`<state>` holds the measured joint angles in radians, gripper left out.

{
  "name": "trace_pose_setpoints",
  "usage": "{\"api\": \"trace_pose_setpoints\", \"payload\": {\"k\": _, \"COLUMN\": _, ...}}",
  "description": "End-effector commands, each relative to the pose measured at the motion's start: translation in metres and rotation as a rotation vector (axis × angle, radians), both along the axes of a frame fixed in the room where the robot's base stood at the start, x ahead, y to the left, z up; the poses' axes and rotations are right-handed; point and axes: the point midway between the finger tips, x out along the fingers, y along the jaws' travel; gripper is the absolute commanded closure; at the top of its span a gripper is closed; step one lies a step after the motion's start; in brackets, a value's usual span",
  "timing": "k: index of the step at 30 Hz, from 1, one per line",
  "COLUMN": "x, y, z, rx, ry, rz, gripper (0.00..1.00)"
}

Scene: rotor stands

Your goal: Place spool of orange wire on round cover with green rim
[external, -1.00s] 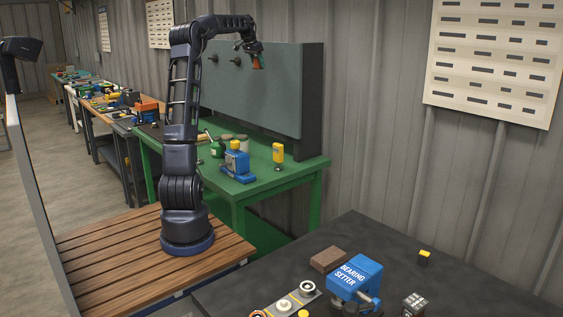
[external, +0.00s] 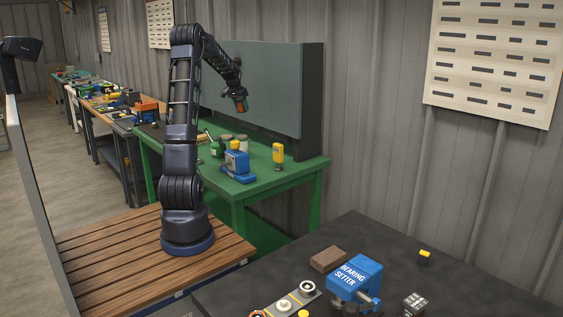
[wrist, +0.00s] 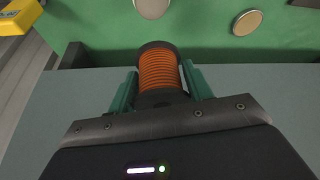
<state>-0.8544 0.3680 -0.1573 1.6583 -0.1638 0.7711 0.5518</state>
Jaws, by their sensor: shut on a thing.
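The spool of orange wire (wrist: 158,72) has dark end flanges and sits between the green fingers of my gripper (wrist: 160,86) in the wrist view. The fingers are shut on its sides. In the external view, my gripper (external: 240,97) holds the spool, a small orange patch (external: 240,105), in the air above the green bench and in front of the grey panel. Two round, pale-topped things, one (wrist: 247,22) whole and one (wrist: 152,7) cut by the top edge, lie beyond the spool in the wrist view. I cannot tell whether either has a green rim.
The green bench (external: 262,183) holds a blue device (external: 237,166), a yellow device (external: 278,154) and several small jars (external: 227,138). A tall grey panel (external: 280,85) stands along its back. The bench's near right corner is clear.

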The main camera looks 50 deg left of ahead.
Motion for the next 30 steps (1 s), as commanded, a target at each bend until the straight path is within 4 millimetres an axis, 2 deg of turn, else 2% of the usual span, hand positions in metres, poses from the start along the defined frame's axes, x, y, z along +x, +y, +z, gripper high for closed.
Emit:
{"api": "trace_pose_setpoints", "payload": {"k": 3, "x": -0.001, "y": 0.0, "z": -0.027, "rx": -0.003, "ry": 0.003, "rz": 0.0, "gripper": 0.78}}
{"api": "trace_pose_setpoints", "payload": {"k": 9, "x": 0.0, "y": 0.0, "z": -0.067, "rx": -0.002, "ry": 0.002, "rz": -0.002, "gripper": 0.78}}
{"api": "trace_pose_setpoints", "payload": {"k": 13, "x": 0.0, "y": 0.0, "z": -0.083, "rx": -0.001, "ry": 0.001, "rz": -0.001, "gripper": 0.78}}
{"api": "trace_pose_setpoints", "payload": {"k": 20, "x": 0.0, "y": 0.0, "z": -0.095, "rx": -0.001, "ry": 0.001, "rz": -0.001, "gripper": 0.78}}
{"api": "trace_pose_setpoints", "payload": {"k": 27, "x": 0.0, "y": 0.0, "z": -0.126, "rx": -0.001, "ry": 0.001, "rz": 0.0, "gripper": 0.78}}
{"api": "trace_pose_setpoints", "payload": {"k": 30, "x": 0.0, "y": 0.0, "z": -0.132, "rx": -0.001, "ry": 0.0, "rz": -0.001, "gripper": 0.78}}
